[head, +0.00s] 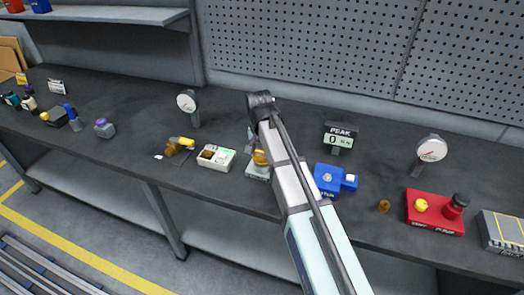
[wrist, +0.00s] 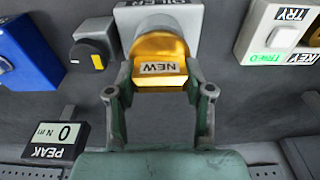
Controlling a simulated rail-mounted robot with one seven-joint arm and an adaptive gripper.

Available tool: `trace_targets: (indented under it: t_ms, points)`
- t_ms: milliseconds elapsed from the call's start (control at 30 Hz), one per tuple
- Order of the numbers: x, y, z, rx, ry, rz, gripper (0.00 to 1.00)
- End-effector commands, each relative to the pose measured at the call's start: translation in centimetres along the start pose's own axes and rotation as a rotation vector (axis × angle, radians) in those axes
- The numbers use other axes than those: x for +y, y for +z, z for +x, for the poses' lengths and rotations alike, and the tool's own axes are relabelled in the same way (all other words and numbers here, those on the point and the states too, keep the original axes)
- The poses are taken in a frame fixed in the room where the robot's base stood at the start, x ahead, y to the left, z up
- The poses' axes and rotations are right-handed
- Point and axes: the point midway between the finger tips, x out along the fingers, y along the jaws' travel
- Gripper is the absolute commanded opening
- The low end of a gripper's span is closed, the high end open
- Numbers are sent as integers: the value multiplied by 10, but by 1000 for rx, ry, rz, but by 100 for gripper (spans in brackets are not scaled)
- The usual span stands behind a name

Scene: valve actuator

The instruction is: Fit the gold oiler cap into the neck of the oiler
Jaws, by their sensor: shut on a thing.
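The gold oiler cap (wrist: 160,47), with a tag reading NEW, is between the two fingers of my gripper (wrist: 160,80) in the wrist view. The gripper is shut on it. The grey oiler block (wrist: 211,22) is right behind the cap, its lettering partly covered. The cap overlaps the neck area, so I cannot tell whether it is in the neck or just above it. In the head view, the gold cap (head: 260,158) shows beside my arm, over the pale oiler base (head: 256,172). My arm hides much of that spot.
A black knob with a yellow mark (wrist: 92,53) stands close beside the oiler. The PEAK display (head: 339,138) stands behind. A loose brown-gold piece (head: 384,206) lies farther right.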

Motion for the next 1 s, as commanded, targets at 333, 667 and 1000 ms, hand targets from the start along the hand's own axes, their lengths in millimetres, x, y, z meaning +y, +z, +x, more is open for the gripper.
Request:
trace_targets:
  t_ms: [333, 667, 1000]
  points:
    - [0, 1, 8, 0, 0, 0, 8]
    - [0, 2, 12, 0, 0, 0, 81]
    - [0, 2, 12, 0, 0, 0, 81]
